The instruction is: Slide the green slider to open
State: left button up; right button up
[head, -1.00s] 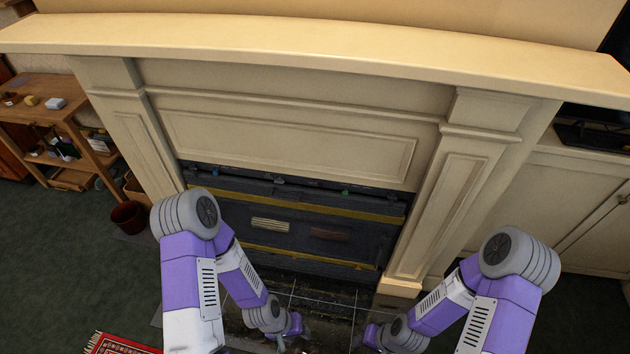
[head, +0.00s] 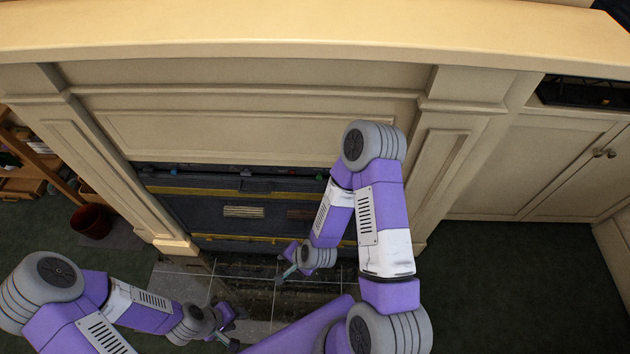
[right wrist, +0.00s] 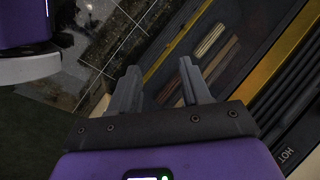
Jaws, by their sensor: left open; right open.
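The green slider (head: 320,177) is a tiny green knob on the top edge of the dark fireplace insert, just left of my right arm in the head view. My right gripper (head: 286,273) is in front of the insert, below and apart from the slider. In the right wrist view its two fingers (right wrist: 161,85) are spread with nothing between them. My left gripper (head: 232,328) is open and low over the hearth, well away from the slider. I cannot make out the slider in the right wrist view.
The cream mantel shelf (head: 280,30) overhangs the insert. A yellow trim bar (head: 215,190) runs across the dark front. A "HOT" label (right wrist: 287,155) shows at the right in the wrist view. A reddish bin (head: 91,221) stands left; dark carpet (head: 530,270) is free at right.

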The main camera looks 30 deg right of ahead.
jog(key=w+d+r+m+t+h, duration=0.1)
jog(key=w+d+r+m+t, duration=0.1)
jog(key=w+m, duration=0.3)
jog(key=m+t+h+b, duration=0.2)
jog(key=m+t+h, duration=0.5)
jog(key=m, duration=1.8)
send_near(319, 179)
jog(key=w+g+h, duration=0.2)
jog(key=shift+n, duration=0.3)
jog(key=x, duration=0.6)
jog(key=shift+w+a+r+b, duration=0.15)
jog(key=shift+w+b, duration=0.15)
grip_shut()
